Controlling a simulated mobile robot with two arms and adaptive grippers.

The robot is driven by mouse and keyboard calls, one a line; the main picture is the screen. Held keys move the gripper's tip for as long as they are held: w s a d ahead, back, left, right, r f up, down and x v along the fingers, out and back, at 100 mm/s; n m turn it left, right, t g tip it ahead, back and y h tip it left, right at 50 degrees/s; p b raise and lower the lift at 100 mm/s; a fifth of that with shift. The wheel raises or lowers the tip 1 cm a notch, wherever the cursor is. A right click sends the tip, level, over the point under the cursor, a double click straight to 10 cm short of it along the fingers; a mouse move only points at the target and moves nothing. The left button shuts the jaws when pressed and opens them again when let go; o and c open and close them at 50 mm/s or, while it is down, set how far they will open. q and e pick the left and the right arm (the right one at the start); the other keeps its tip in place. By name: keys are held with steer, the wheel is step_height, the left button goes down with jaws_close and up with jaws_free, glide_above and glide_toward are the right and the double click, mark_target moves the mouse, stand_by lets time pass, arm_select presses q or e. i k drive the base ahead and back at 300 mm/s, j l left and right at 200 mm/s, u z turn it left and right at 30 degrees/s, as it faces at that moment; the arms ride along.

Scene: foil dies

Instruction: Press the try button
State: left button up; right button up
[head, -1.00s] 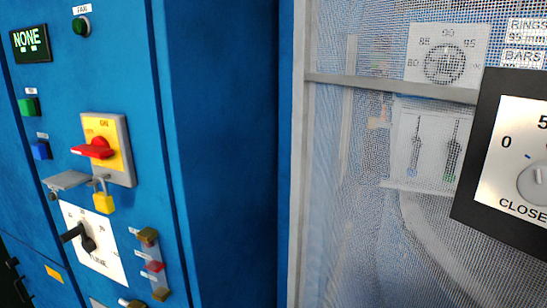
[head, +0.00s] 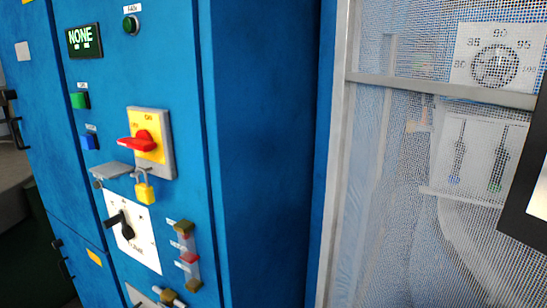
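The blue cabinet front (head: 178,60) fills the left and middle of the head view. Each has a small white label. The label lettering is too small to read, so I cannot tell which one is the try button. Neither of my grippers is in view.
A red rotary handle (head: 138,141) on a yellow plate, a yellow padlock (head: 145,192), a black selector knob (head: 125,229) and a grey shelf-like flap (head: 112,171) stick out from the cabinet. A mesh screen (head: 400,240) with gauges behind stands at right.

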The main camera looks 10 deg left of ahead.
mark_target(77, 98)
steer(key=k+j+u, duration=0.1)
steer(key=u, duration=1.15)
